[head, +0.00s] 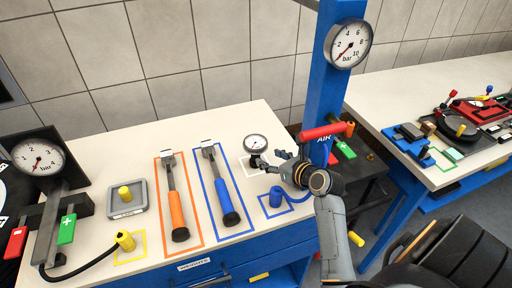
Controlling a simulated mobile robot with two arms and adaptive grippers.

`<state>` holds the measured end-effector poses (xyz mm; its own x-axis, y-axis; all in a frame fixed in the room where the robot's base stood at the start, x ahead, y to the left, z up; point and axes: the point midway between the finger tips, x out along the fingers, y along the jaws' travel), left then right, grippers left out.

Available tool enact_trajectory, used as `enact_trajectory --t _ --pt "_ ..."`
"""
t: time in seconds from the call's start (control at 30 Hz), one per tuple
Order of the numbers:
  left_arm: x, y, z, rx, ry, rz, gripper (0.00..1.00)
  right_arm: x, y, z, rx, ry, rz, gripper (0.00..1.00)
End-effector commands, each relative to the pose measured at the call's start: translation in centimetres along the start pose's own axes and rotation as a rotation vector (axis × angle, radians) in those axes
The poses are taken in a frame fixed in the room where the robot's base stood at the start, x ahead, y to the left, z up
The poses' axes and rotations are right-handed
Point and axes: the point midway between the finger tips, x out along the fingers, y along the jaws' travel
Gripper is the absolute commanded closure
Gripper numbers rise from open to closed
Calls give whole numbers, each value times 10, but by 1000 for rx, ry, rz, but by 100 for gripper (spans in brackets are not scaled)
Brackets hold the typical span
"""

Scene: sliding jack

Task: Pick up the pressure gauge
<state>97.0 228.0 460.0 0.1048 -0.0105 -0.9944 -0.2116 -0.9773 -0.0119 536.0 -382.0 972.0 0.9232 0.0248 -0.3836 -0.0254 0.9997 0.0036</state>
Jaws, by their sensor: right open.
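A small round pressure gauge (256,143) with a white dial and dark stem stands upright on the white bench, inside a white outline. My right gripper (272,162) comes in from the right and is open beside the gauge's lower part. Its fingers are close to the stem; whether they touch it or reach around it I cannot tell. Two other gauges show: a large bar gauge (348,43) on the blue post and a dark-framed gauge (38,157) at the left. My left gripper is not in view.
A blue-handled tool (222,187) and an orange-handled tool (175,196) lie left of the gauge in coloured outlines. A blue fitting (276,197) stands near the front edge. A red handle (325,131) juts from the blue post (326,90) above my right gripper.

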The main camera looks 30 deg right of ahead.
Motion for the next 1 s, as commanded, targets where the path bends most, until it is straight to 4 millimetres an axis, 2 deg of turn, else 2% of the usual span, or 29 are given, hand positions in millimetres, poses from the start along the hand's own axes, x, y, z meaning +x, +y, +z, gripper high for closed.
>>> enact_trajectory --t 0.1,0.27,0.37,0.7,1.0 --pt "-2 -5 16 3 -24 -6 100 19 0 0 0 1 0 44" --pt "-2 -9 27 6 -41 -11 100 32 0 0 -1 0 -1 44" --pt "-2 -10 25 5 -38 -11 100 39 0 0 -1 1 0 44" --pt "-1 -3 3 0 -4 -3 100 86 -1 0 -2 2 -1 44" --pt "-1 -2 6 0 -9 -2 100 93 0 0 -2 1 -1 44"
